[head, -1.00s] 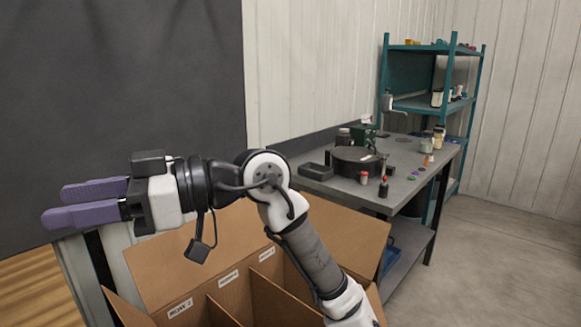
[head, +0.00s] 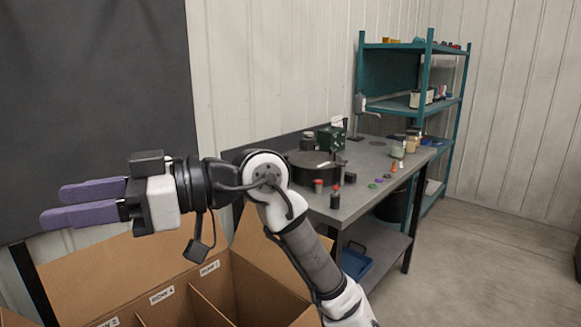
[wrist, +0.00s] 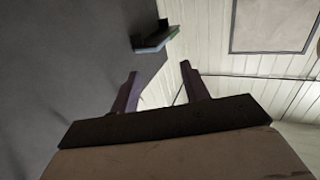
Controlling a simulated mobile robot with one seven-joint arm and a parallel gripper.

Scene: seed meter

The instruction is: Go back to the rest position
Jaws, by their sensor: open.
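My gripper (head: 82,203) is at the left of the head view, pointing left, with its two purple fingers apart and nothing between them. It is held in the air in front of a dark grey panel. In the wrist view my gripper (wrist: 158,82) also shows its two fingers spread and empty, with the pale wall and the grey surface beyond. My arm is bent and reaches up from the lower middle of the head view, in front of the cardboard box.
An open cardboard box (head: 120,265) with labelled compartments stands below my arm. A grey workbench (head: 345,200) bears a black round device (head: 305,165), a red-topped bottle (head: 335,196) and small parts. A teal shelf (head: 425,75) stands behind.

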